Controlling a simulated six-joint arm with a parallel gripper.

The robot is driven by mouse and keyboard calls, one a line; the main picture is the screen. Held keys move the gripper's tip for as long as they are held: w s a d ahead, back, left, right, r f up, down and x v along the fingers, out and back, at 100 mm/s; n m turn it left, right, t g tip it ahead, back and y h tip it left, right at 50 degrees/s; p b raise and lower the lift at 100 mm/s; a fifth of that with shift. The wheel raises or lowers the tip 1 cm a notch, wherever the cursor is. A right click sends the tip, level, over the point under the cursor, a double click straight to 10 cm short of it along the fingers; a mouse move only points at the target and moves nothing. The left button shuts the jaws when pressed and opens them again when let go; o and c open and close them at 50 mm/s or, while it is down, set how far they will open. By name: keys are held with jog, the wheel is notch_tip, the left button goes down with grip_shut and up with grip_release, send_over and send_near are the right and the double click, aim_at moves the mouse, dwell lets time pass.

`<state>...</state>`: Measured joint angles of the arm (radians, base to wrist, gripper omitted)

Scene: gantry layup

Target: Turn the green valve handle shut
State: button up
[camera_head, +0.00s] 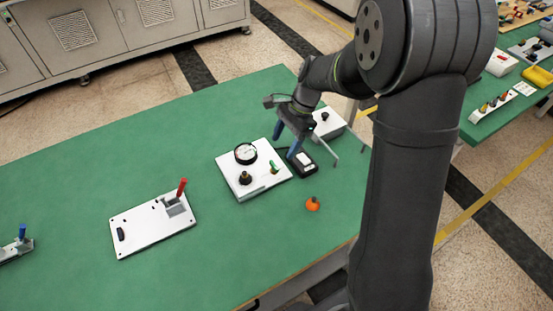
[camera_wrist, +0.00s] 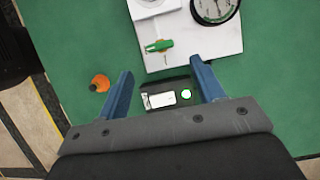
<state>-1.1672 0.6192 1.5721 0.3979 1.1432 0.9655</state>
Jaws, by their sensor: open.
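The green valve handle (camera_head: 274,167) stands on the right part of a white panel (camera_head: 262,185) on the green table. In the wrist view the green valve handle (camera_wrist: 158,45) lies crosswise, beyond my fingertips and slightly left of the middle. My gripper (camera_wrist: 162,77) is open, with its two blue fingers apart and no object held between them. In the head view my gripper (camera_head: 285,142) hangs behind and to the right of the valve panel. It is apart from the handle.
A black gauge (camera_head: 246,153) and a dark knob (camera_head: 245,178) share the panel. A black box with a light screen (camera_head: 303,162) sits to its right. An orange round object (camera_head: 313,204) lies in front. A red-lever plate (camera_head: 155,225) stands left, with bare table around it.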

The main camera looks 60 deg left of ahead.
aim_at(275, 164)
jog(key=x, duration=0.7)
jog(key=shift+f, duration=0.15)
jog(key=c, duration=1)
